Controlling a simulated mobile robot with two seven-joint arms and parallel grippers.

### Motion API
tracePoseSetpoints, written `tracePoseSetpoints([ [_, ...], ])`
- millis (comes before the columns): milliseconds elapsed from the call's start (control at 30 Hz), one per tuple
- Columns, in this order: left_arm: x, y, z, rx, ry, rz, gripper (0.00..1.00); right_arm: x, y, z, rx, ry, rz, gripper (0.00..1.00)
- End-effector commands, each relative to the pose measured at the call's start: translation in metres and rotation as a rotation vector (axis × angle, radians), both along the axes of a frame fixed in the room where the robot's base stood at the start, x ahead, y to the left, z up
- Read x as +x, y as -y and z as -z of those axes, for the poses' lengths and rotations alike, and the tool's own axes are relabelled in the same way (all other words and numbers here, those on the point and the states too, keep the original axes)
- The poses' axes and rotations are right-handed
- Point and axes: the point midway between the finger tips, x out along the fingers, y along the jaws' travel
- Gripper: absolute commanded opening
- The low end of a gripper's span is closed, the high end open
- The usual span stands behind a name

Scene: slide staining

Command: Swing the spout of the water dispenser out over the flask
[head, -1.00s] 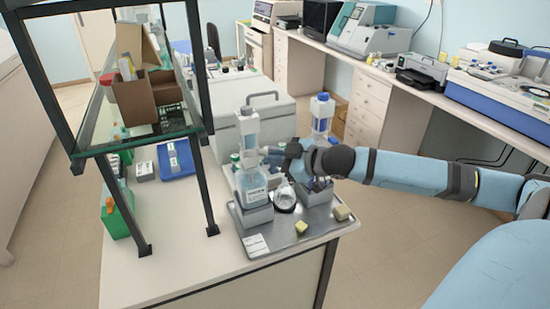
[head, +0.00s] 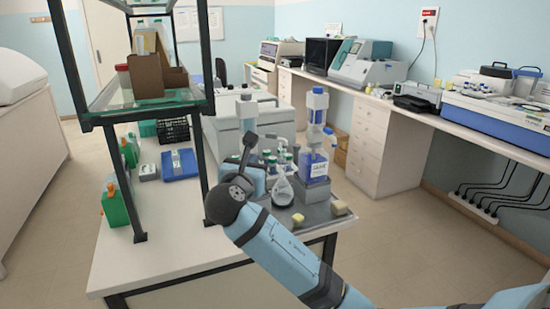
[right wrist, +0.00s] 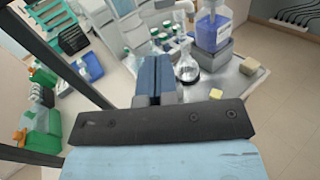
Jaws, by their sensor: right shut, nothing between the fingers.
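Two bottle dispensers stand on the metal tray (right wrist: 235,98). The one on the right (head: 314,165) holds blue liquid; the left one (head: 246,108) is mostly hidden behind my right arm, with its top showing. The round glass flask (head: 283,190) stands between them, and shows in the right wrist view (right wrist: 187,70). A pale spout (right wrist: 184,7) shows above the flask there; I cannot tell which dispenser it belongs to. My right gripper (right wrist: 154,62) is shut and empty, left of the flask in that view, apart from it. My left gripper is not in view.
Yellowish blocks (head: 339,208) lie on the tray's front part. A dark-framed shelf (head: 150,105) with a cardboard box (head: 150,75) rises at left. Small bottles (right wrist: 165,38) crowd behind the flask. A blue tray (head: 180,164) and green containers (head: 117,203) stand further left.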

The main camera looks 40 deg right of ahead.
Motion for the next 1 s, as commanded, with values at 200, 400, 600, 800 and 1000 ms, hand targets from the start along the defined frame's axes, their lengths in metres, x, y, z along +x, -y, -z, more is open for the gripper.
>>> tracePoseSetpoints([
  [200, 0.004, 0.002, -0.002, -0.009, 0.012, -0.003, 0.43, -0.001, -0.004, -0.006, -0.057, -0.056, 0.056, 0.0],
  [400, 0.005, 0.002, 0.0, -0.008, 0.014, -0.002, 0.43, 0.018, 0.021, -0.006, -0.057, -0.056, 0.056, 0.0],
  [600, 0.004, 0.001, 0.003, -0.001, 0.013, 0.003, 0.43, 0.046, 0.055, -0.006, -0.056, -0.056, 0.056, 0.0],
  [800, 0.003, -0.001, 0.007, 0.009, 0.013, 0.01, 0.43, 0.069, 0.083, -0.006, -0.055, -0.055, 0.054, 0.0],
  [1000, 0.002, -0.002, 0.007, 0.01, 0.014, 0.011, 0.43, 0.081, 0.099, -0.006, -0.055, -0.055, 0.054, 0.0],
])
